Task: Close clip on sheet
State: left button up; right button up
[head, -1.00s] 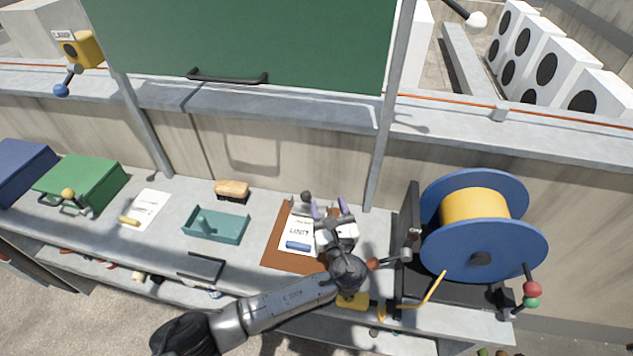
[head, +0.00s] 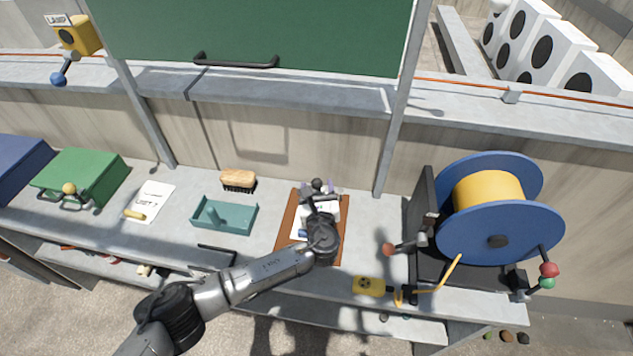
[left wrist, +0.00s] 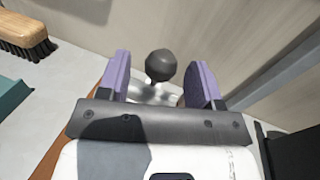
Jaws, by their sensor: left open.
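The brown clipboard (head: 344,226) lies on the bench with a white sheet (head: 298,224) on it. The clip (left wrist: 152,97) is a pale metal piece with a dark round knob (left wrist: 160,65) at the board's far edge; the knob also shows in the head view (head: 317,183). My left gripper (head: 318,190) is over the board, its arm hiding much of the sheet. In the left wrist view its purple fingers (left wrist: 160,76) are spread wide, with the knob between them and apart from both. Whether the clip is raised or down I cannot tell. My right gripper is out of view.
A brush (head: 238,179) and teal tray (head: 225,218) stand left of the board. A cable reel (head: 500,234) and a red-knobbed lever (head: 389,249) are to the right. A metal post (head: 390,150) rises behind. A yellow box (head: 368,286) is near the front edge.

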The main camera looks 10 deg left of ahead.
pick_arm(q)
jog(key=shift+b+x, duration=0.3)
jog(key=shift+x, duration=1.35)
jog(key=shift+c, duration=0.3)
